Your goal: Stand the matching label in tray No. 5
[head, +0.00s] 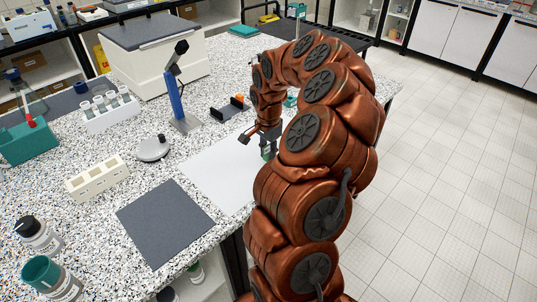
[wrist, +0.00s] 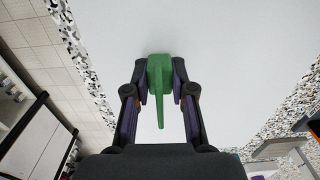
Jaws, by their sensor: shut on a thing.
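My gripper (head: 267,150) is low over the white sheet (head: 215,178) on the speckled bench, beside its right part. In the wrist view my gripper (wrist: 160,88) is shut on a green piece (wrist: 159,75), with a finger on each side of it. The green piece is narrow, with a broader upper part and a thin tail toward the palm. Whether it touches the sheet I cannot tell. No printing on it can be read. I cannot make out a tray marked No. 5; my arm hides part of the bench.
A dark mat (head: 165,222) lies in front of the sheet. A cream block with square openings (head: 97,183), a round grey thing with a knob (head: 153,150), a blue stand (head: 178,105) and a tube rack (head: 110,112) are left of the gripper. Bottles (head: 38,237) stand at front left.

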